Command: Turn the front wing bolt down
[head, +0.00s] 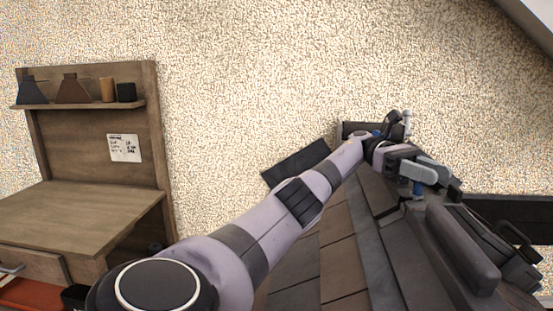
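My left arm reaches in from the lower left across the roof slope. My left gripper (428,172) is at its far end, over the right part of the roof. A small blue piece (417,188) shows just below the gripper; it may be a wing bolt, but I cannot tell. A pale metal upright piece (407,118) stands behind the wrist; whether it is a bolt is unclear. The gripper hides what lies under it, and whether its fingers are closed is not clear. My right gripper is not in view.
Brown and grey tiles (340,262) cover the roof slope, with a dark tile (297,163) sticking out at its left edge. Dark bulky equipment (470,250) fills the lower right. A wooden workbench (70,215) with a shelf (80,104) stands at the left.

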